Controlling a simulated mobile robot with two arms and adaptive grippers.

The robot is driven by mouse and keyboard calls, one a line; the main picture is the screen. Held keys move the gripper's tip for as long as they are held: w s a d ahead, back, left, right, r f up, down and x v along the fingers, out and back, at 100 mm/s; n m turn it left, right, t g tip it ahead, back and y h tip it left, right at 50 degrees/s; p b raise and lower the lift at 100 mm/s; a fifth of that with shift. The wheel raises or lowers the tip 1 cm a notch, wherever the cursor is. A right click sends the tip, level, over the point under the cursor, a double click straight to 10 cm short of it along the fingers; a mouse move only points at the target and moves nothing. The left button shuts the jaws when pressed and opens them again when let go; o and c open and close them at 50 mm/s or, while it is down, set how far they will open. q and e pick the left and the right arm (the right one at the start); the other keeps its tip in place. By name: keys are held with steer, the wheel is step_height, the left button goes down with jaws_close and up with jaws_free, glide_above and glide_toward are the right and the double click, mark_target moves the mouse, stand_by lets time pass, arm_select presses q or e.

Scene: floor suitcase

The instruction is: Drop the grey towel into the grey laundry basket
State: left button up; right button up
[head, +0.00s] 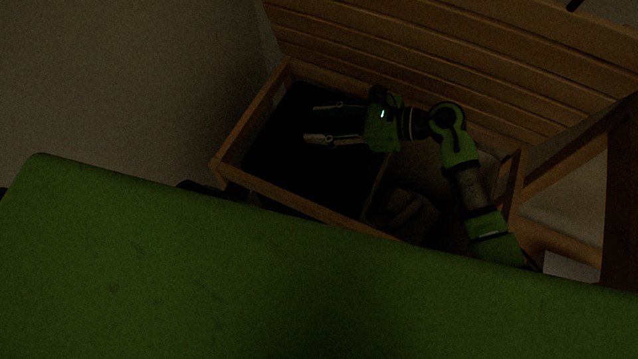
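My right gripper (318,123) is over the left part of an open wooden box, its two fingers apart and pointing left. I see nothing held between them, though the area behind is nearly black. A dim crumpled cloth-like thing (403,210) lies in the right part of the box, near its front wall; the picture is too dark to tell whether it is the grey towel. I cannot make out a grey laundry basket. My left gripper is not in view.
The wooden box (248,122) has a very dark left compartment (320,175) and a raised slatted wooden panel (450,50) behind it. Its right wall stands close to my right arm. A pale thing (488,165) shows dimly inside at the right.

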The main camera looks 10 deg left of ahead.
step_height(320, 180, up, 10)
stand_by(0.6)
steer(key=shift+s+f, duration=0.1)
stand_by(0.3)
